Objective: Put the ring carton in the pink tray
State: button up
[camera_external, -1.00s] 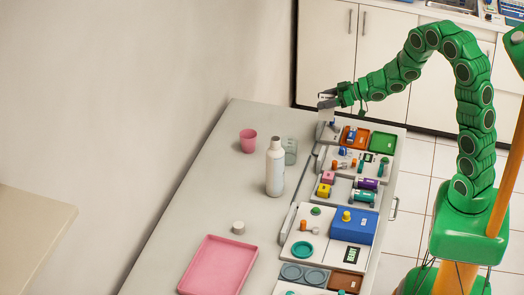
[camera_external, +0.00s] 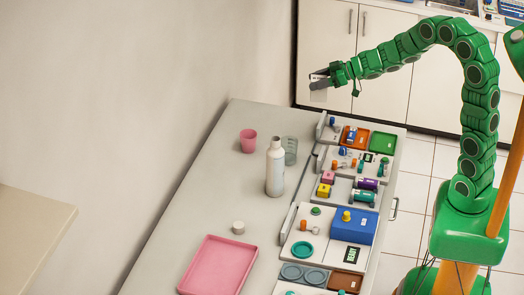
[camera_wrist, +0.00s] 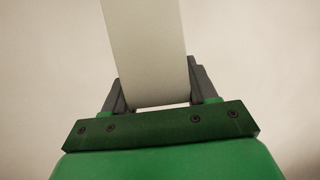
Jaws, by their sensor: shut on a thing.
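My gripper (camera_external: 324,76) is shut on a pale grey, box-shaped carton (camera_external: 319,85), which I take to be the ring carton. It is held in the air above the far end of the bench, by the cabinet doors. In the wrist view the carton (camera_wrist: 147,45) fills the space between the two dark fingers of my gripper (camera_wrist: 152,88); any label on it is not visible. The pink tray (camera_external: 217,266) lies flat and empty on the near left part of the bench, far from my gripper.
A tall white bottle (camera_external: 275,172), a greenish clear cup (camera_external: 290,150), a pink cup (camera_external: 248,141) and a small white round pot (camera_external: 238,227) stand on the bench. Organizer trays with small coloured parts, a blue box (camera_external: 353,227) among them, line the right side.

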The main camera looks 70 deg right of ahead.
jog(key=w+a+r+n+g+y, duration=0.15)
jog(key=w+a, duration=0.25)
jog(key=a, duration=0.5)
jog(key=w+a+n+y, duration=0.2)
jog(key=w+a+y, duration=0.15)
jog(key=a, duration=0.55)
jog(key=s+a+f+n+g+y, duration=0.1)
jog(key=s+a+n+g+y, duration=0.2)
jog(key=a, duration=1.6)
jog(key=s+a+f+n+g+y, duration=0.1)
jog(key=s+a+n+g, duration=0.25)
jog(key=a, duration=1.55)
send_over(223, 264)
jog(key=shift+f, duration=10.55)
jog(key=shift+f+n, duration=0.3)
jog(key=shift+f, duration=1.2)
jog(key=shift+f, duration=0.1)
